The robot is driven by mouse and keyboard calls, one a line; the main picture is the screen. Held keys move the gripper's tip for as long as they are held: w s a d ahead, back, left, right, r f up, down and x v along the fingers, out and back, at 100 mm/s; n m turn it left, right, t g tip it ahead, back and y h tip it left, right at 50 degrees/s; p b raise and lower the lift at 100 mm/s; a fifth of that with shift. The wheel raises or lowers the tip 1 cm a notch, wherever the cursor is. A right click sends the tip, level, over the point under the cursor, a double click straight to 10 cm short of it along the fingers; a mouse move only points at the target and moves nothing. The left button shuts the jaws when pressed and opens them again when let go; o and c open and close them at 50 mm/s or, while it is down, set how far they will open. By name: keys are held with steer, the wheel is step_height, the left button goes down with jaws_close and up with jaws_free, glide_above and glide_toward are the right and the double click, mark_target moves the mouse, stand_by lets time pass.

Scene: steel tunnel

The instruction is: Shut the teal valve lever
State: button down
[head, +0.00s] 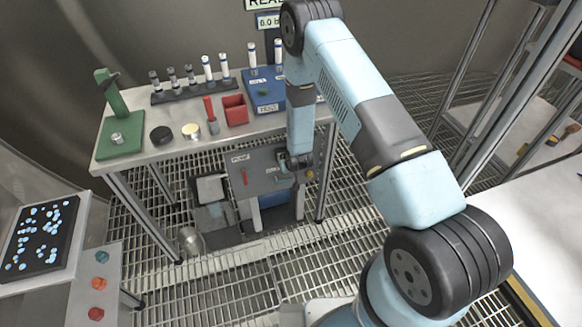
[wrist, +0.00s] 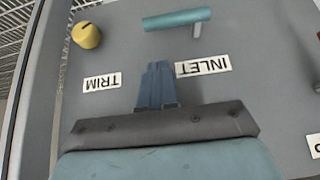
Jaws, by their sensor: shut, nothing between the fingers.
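The teal valve lever (wrist: 186,19) shows at the top of the wrist view. Its bar lies across the picture, on a short grey stem on a grey panel (wrist: 250,110). The INLET label (wrist: 203,65) is close to it and appears upside down. My gripper (wrist: 158,66) is shut and empty, its fingertips just below the lever in the picture and apart from it. In the head view my gripper (head: 297,164) is at the panel (head: 262,180) under the bench; my arm largely hides the lever there.
A yellow knob (wrist: 87,35) sits beside the TRIM label (wrist: 102,81). A red lever (head: 245,177) is on the panel's left. Above is a bench (head: 150,150) with a tube rack (head: 190,92), red bin (head: 235,109) and blue box (head: 265,92). Grating floor lies in front.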

steer(key=shift+s+d+f, duration=0.1)
steer(key=shift+s+f, duration=0.15)
steer(key=shift+f, duration=0.7)
steer(key=shift+s+d+f, duration=0.1)
steer(key=shift+s+f, duration=0.1)
steer(key=shift+f, duration=0.75)
